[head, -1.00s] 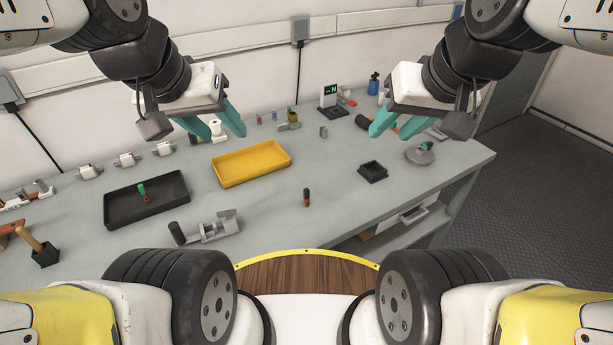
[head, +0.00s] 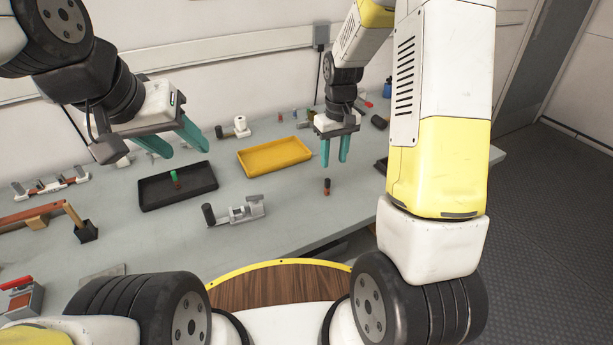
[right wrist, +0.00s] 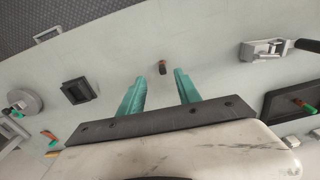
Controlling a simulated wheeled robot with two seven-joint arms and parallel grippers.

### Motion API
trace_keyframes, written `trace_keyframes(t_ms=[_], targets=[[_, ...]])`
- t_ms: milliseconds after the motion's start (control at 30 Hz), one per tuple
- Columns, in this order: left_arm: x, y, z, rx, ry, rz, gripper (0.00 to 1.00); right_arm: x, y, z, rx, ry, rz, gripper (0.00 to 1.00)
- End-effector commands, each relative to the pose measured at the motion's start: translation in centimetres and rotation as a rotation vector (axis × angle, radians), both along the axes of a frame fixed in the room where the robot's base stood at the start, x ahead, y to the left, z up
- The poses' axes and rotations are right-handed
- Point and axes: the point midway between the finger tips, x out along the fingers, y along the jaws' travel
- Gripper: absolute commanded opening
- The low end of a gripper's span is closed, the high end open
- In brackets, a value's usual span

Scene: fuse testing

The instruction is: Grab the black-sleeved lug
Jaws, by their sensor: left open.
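The black-sleeved lug (head: 327,186) stands upright on the grey table, dark on top and copper-red below. It also shows in the right wrist view (right wrist: 163,67), ahead of and between the two finger lines. My right gripper (head: 334,163) is open and empty, with its teal fingers pointing down above and close to the lug. In the right wrist view its fingers (right wrist: 160,80) are apart with nothing between them.
A black tray (head: 150,204) holds a green-sleeved lug (head: 175,178). A yellow tray (head: 275,170) lies behind the black-sleeved lug. A grey clamp-like fixture (head: 245,209) stands left of it. A small square black holder (right wrist: 77,91) and a round grey base (right wrist: 22,103) show in the wrist view.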

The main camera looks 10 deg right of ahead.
Motion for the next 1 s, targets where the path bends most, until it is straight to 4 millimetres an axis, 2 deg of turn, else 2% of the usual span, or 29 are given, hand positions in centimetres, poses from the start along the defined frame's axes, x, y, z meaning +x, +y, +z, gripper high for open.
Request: trace_keyframes(t_ms=[33, 100, 467, 700, 833, 1000], targets=[[0.0, 0.0, 0.0, 0.000, 0.000, 0.000, 0.48, 0.3, -0.1, -1.1, -0.007, 0.015, 0.008, 0.40], [0.0, 0.0, 0.0, 0.000, 0.000, 0.000, 0.48, 0.6, -0.2, -2.0, -0.013, 0.026, 0.016, 0.40], [0.0, 0.0, 0.0, 0.000, 0.000, 0.000, 0.48, 0.9, -0.2, -5.8, -0.016, 0.036, 0.020, 0.40], [0.0, 0.0, 0.0, 0.000, 0.000, 0.000, 0.48, 1.7, -0.3, -9.2, -0.016, 0.035, 0.020, 0.40], [0.0, 0.0, 0.0, 0.000, 0.000, 0.000, 0.48, 1.8, -0.2, -10.2, -0.016, 0.032, 0.020, 0.40], [0.0, 0.0, 0.0, 0.000, 0.000, 0.000, 0.48, 1.8, -0.2, -10.3, -0.016, 0.032, 0.020, 0.40]])
